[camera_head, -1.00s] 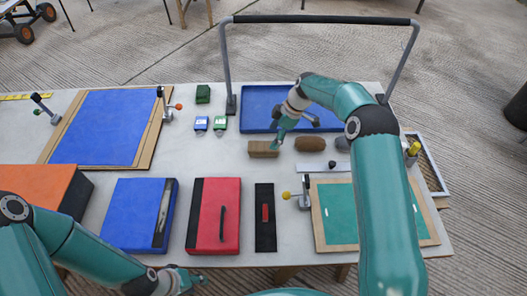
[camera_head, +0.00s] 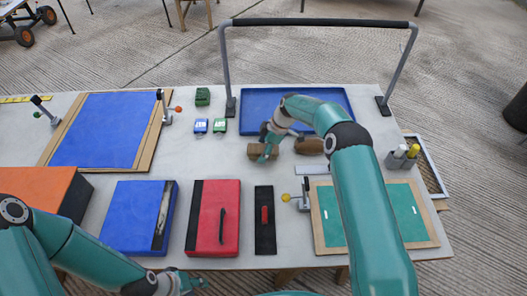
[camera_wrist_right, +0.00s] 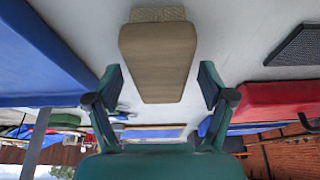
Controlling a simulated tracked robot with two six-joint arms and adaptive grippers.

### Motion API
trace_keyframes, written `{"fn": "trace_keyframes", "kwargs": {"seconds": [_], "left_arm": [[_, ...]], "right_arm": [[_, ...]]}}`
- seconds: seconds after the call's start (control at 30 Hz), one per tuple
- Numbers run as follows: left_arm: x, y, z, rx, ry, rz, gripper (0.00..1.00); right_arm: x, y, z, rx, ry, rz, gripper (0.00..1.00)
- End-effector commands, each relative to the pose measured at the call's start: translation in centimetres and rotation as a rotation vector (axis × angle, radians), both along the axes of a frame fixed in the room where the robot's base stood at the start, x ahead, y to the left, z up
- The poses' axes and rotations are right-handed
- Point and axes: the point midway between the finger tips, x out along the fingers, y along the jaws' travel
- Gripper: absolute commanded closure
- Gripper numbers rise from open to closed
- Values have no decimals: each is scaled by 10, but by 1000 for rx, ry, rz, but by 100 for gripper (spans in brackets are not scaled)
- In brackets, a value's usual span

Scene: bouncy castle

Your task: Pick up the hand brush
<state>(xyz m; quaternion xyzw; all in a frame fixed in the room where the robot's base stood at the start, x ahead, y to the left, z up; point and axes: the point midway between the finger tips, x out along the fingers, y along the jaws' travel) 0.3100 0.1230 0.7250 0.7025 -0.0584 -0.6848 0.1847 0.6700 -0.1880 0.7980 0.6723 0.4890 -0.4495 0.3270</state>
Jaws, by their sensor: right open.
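The hand brush appears to be the tan wooden block with a pale bristle strip (camera_wrist_right: 155,50) in the right wrist view. In the head view it is the small tan block (camera_head: 254,151) on the table, in front of the blue tray. My right gripper (camera_head: 265,154) is over this block and hides part of it. In the wrist view the right gripper's fingers (camera_wrist_right: 158,82) are open, one on each side of the block, with gaps visible. My left gripper (camera_head: 190,284) is at the table's front edge, away from the brush; its jaw opening is unclear.
A brown oval object (camera_head: 311,146) lies just right of the brush. The blue tray (camera_head: 350,103) is behind, under a tall grey frame (camera_head: 226,70). Red (camera_head: 227,190) and blue (camera_head: 125,205) cases lie in front. Small blue and green items (camera_head: 219,126) stand to the left.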

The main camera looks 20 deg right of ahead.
Motion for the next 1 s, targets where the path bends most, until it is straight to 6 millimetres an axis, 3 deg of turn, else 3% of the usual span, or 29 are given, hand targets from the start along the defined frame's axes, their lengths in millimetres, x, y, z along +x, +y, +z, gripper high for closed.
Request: {"fn": "trace_keyframes", "kwargs": {"seconds": [1.0], "left_arm": [[0, 0, -14, 0, 0, 0, 60]], "right_arm": [[0, -1, -4, 0, 1, -2, 19]]}}
